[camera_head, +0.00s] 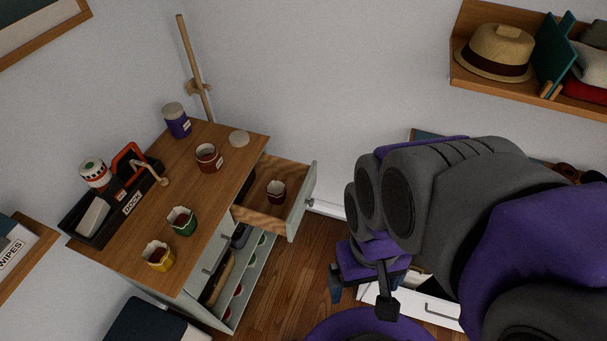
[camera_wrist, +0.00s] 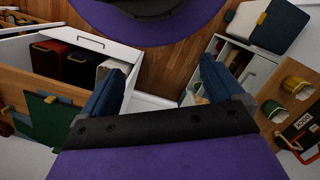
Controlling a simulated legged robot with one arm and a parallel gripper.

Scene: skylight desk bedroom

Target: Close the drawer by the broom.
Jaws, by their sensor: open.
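The drawer (camera_head: 295,212) by the broom (camera_head: 191,70) is pulled open from the right side of a wood-topped cabinet (camera_head: 215,200). Its pale front has a small knob (camera_head: 310,202), and a dark red cup (camera_head: 276,192) sits inside on the wooden bottom. My gripper (camera_head: 362,296) is open and empty, to the right of and below the drawer front in the head view, apart from it. In the wrist view my gripper (camera_wrist: 162,70) points at floor between two cabinets. I cannot make out the drawer there.
A white drawer (camera_head: 425,307) stands open behind my arm; the wrist view shows binders (camera_wrist: 80,65) in it. Several cups and a dark caddy (camera_head: 112,205) stand on the cabinet top. Wood floor (camera_head: 280,290) is clear below the drawer.

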